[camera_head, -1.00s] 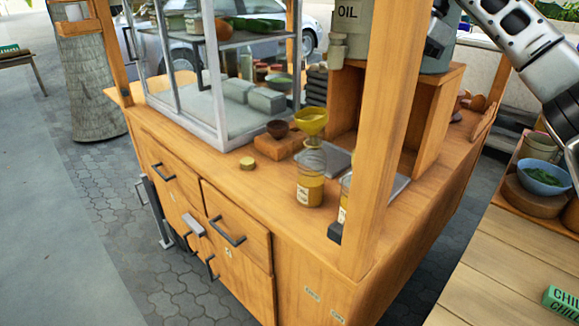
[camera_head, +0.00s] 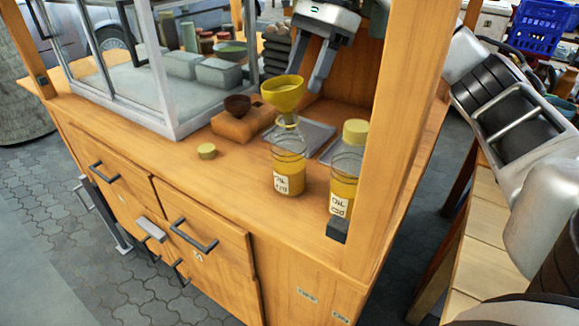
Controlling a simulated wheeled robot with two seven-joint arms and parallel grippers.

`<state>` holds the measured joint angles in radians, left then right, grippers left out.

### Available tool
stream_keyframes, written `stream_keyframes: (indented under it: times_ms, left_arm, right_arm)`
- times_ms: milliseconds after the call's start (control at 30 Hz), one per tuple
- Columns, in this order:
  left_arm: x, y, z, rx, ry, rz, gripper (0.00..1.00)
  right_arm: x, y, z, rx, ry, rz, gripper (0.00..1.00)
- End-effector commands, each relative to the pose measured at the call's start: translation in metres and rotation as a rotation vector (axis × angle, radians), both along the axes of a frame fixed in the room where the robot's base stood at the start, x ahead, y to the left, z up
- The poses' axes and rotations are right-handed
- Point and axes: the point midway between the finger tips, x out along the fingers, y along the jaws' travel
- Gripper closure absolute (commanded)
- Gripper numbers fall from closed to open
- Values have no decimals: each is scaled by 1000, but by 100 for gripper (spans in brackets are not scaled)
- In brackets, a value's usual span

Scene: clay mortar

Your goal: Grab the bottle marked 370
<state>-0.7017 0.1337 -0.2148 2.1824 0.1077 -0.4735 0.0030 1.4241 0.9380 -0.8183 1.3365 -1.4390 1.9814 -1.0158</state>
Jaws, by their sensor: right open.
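Two clear bottles with yellow oil and white labels stand on the wooden cart top. The left bottle (camera_head: 288,165) has a yellow funnel (camera_head: 284,94) in its neck. The right bottle (camera_head: 345,178) has a yellow cap and stands close to the wooden post, which partly covers it. Both labels carry small writing; I cannot read the numbers surely. My right gripper (camera_head: 306,78) points down behind and above the bottles, just right of the funnel. Its fingers are apart, with no bottle between them. My left gripper is not in view.
The wooden post (camera_head: 408,130) rises right of the bottles. A glass-sided case (camera_head: 170,125) stands to the left. A small bowl (camera_head: 237,105) sits on a wooden block, and a yellow cap (camera_head: 206,151) lies near the front edge. A grey tray (camera_head: 312,136) lies behind the bottles.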

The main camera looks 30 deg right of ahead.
Motion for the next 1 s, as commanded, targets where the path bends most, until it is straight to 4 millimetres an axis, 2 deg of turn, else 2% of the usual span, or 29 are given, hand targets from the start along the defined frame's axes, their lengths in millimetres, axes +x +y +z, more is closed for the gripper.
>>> stream_keyframes:
  times_ms: [167, 500, 800, 1000]
  left_arm:
    - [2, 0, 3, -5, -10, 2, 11]
    - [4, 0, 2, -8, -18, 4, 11]
    - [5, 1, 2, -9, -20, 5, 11]
    - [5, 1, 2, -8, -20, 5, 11]
  right_arm:
    - [0, 4, -11, -1, 3, -1, 45]
    - [1, 22, -54, -1, 3, 1, 45]
    - [2, 24, -57, 0, 0, -1, 45]
    - [2, 24, -57, 0, 0, -1, 100]
